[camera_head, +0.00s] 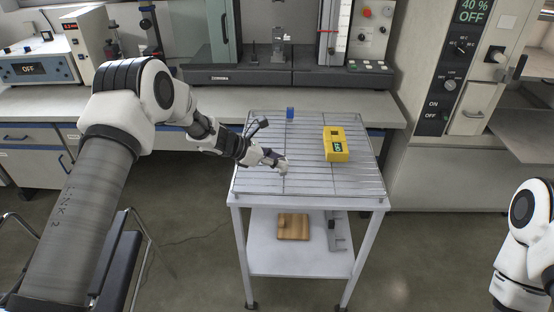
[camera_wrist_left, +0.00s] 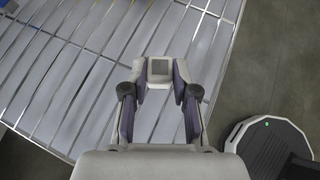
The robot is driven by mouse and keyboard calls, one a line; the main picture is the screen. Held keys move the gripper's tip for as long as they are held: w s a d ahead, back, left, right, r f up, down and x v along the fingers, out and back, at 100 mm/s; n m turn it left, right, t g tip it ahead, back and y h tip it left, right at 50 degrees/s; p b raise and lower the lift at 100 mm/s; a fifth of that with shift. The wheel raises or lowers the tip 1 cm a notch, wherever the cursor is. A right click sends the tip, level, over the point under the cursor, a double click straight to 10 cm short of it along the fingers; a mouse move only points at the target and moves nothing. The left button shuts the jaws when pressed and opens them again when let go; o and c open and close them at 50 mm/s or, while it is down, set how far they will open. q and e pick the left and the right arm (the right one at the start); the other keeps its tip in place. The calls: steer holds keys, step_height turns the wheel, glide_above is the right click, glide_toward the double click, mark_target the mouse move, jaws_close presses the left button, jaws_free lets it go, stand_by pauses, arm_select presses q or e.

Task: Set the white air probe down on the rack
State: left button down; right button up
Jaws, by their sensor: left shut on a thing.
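My left gripper (camera_head: 282,164) is over the left-middle part of the wire rack (camera_head: 306,184) on top of a white cart. In the left wrist view, my left gripper (camera_wrist_left: 160,82) is shut on the white air probe (camera_wrist_left: 159,69), a small pale block with a grey square face. The wire rack (camera_wrist_left: 62,72) lies below it in that view. I cannot tell whether the probe touches the wires. In the head view the probe is too small to make out clearly at the fingertips. Part of my right arm shows at the right edge, but its gripper is out of view.
A yellow meter (camera_head: 336,144) stands on the rack to the right of the gripper. A small blue item (camera_head: 290,114) stands at the rack's back. A wooden block (camera_head: 293,226) and a grey bracket (camera_head: 338,232) lie on the lower shelf. The rack's front right is clear.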

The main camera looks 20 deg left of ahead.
arm_select(q)
steer(key=c, duration=0.9)
jaws_free()
steer(key=shift+f, duration=0.15)
